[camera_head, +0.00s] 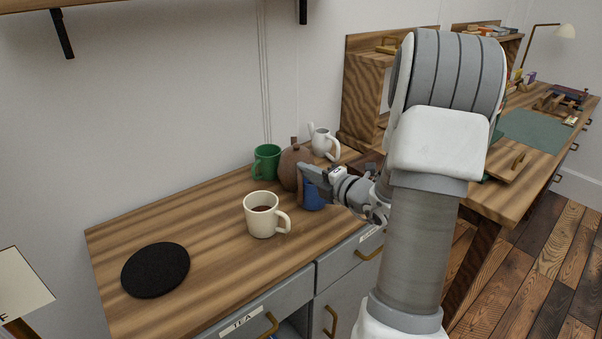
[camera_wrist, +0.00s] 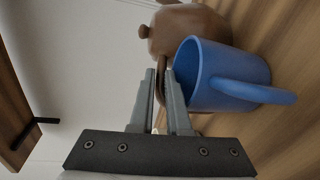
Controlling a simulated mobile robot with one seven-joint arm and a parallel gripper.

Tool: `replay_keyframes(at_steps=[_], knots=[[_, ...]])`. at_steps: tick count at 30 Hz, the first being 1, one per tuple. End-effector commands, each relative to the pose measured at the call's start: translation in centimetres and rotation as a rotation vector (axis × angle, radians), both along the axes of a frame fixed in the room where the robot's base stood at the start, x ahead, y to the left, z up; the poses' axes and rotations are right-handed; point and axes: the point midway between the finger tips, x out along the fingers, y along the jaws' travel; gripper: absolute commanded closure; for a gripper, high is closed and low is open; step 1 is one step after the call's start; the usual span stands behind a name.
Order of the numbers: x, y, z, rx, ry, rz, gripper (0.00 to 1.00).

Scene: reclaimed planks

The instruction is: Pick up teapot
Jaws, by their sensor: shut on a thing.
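The teapot (camera_head: 290,168) is brown and round, with a knobbed lid. It is near the wall on the wooden counter, behind a blue mug (camera_head: 313,196), and I cannot tell whether it touches the counter. In the wrist view the teapot (camera_wrist: 190,25) is just beyond my fingertips, its lower part partly hidden by the blue mug (camera_wrist: 232,75). My gripper (camera_wrist: 160,77) is shut on a thin brown part of the teapot, seemingly its handle. The mug is right beside one finger. In the head view my gripper (camera_head: 304,172) reaches in from the right.
A green mug (camera_head: 266,161) stands left of the teapot, and a white jug (camera_head: 322,141) is behind it. A cream mug (camera_head: 262,213) with dark contents stands in front. A black round mat (camera_head: 156,269) lies at left, with bare counter (camera_head: 205,222) between.

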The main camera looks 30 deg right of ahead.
Motion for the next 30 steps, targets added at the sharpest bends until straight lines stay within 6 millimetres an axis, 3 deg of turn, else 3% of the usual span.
replay_keyframes(at_steps=[1, 20, 23, 30], knots=[[-0.2, 0.0, -0.9, 0.005, 0.022, -0.003, 1.0], [-0.2, 0.0, -0.4, 0.002, 0.015, -0.003, 1.0], [-0.2, 0.0, 0.7, 0.002, 0.014, -0.002, 1.0], [-0.1, -0.1, 5.8, -0.003, 0.004, -0.002, 1.0]])
